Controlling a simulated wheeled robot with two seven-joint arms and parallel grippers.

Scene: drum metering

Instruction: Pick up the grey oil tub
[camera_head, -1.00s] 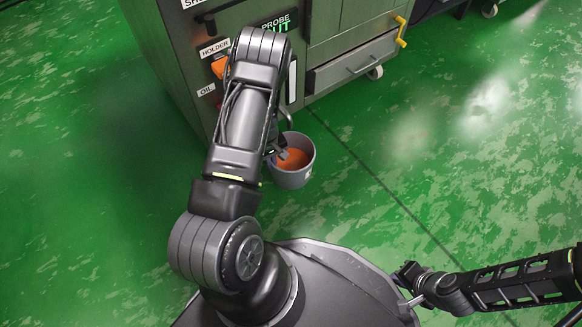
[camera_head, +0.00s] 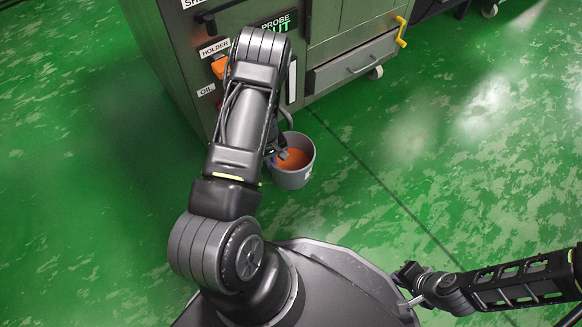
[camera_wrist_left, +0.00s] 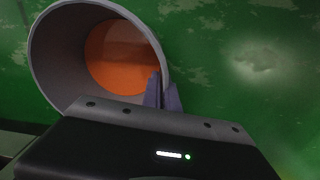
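The grey oil tub (camera_head: 291,178) is a round open bucket with orange contents, beside the front of the green cabinet. In the left wrist view the tub (camera_wrist_left: 60,60) fills the upper left, its mouth facing the camera. My left gripper (camera_head: 278,155) is at the tub's rim. In the wrist view its two fingers (camera_wrist_left: 163,93) are close together, one on each side of the tub's wall, pinching it. I cannot tell whether the tub's base touches the floor. My right gripper (camera_head: 408,277) is at the lower right, far from the tub; its fingers are unclear.
A spout-like pipe (camera_head: 287,117) is just above the tub. The green floor to the right is clear.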

